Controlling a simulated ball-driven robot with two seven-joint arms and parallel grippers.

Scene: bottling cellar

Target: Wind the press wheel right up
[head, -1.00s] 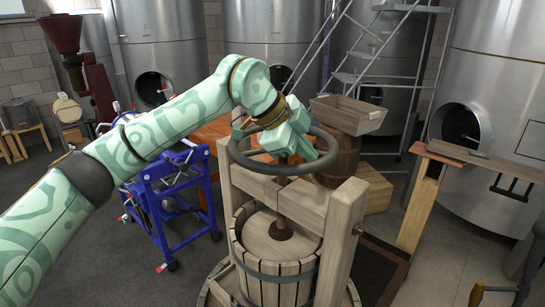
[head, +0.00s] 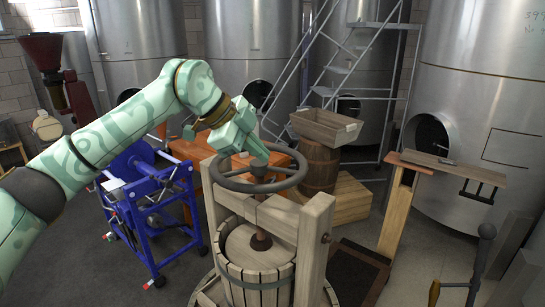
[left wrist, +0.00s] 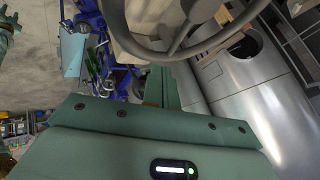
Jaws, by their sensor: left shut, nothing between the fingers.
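The press wheel (head: 268,187) is a dark grey spoked ring on top of the upright screw (head: 260,228) of the wooden press. The screw passes through the wooden crossbeam (head: 278,215) down into the slatted basket (head: 240,287). My left gripper (head: 258,153) is shut and empty over the far part of the wheel; it hides some of the rim, and I cannot tell if it touches. In the left wrist view the wheel's rim (left wrist: 150,49) curves across the top, beyond the green gripper body. My right gripper does not show.
A blue wheeled machine (head: 150,215) stands left of the press. Behind are a barrel (head: 320,168) with a wooden tray (head: 325,126) and steel tanks (head: 470,90). A wooden stand (head: 397,210) and a grey lever post (head: 480,260) are to the right.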

